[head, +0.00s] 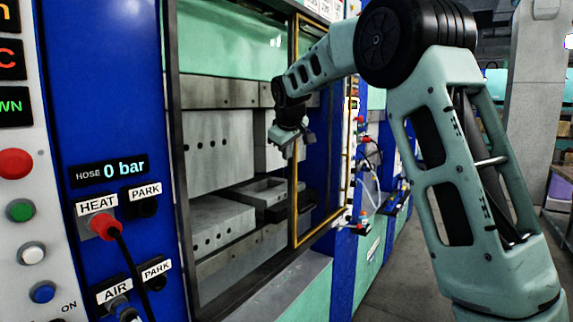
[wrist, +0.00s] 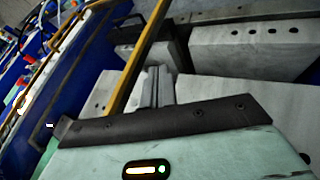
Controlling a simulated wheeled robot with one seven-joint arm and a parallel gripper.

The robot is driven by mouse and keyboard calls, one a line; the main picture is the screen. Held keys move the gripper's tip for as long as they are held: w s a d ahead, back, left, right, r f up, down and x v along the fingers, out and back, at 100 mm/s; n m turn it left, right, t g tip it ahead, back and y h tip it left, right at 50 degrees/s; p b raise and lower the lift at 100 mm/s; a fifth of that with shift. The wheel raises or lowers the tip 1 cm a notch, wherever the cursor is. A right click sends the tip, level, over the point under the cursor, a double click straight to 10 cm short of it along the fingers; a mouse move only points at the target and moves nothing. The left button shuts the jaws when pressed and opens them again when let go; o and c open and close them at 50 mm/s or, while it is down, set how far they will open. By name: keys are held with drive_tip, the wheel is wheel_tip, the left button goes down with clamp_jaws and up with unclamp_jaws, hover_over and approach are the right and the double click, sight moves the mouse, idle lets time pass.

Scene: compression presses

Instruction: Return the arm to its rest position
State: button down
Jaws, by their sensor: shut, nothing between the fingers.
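My arm rises from the lower right of the head view and bends left at a black elbow joint. My gripper (head: 290,150) hangs at its end, in front of the press opening near the yellow-edged door frame (head: 296,200). The finger tips also show in the wrist view (wrist: 157,72), close together and shut with nothing between them.
A blue control panel (head: 100,60) at left bears a red plug (head: 104,226) at HEAT with a black cable, and a display (head: 110,170) reading 0 bar. More presses with hoses (head: 372,185) stand behind. The floor (head: 395,285) between them and my arm looks clear.

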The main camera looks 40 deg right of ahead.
drive_tip(key=b+v, duration=0.1)
drive_tip(key=v, duration=0.5)
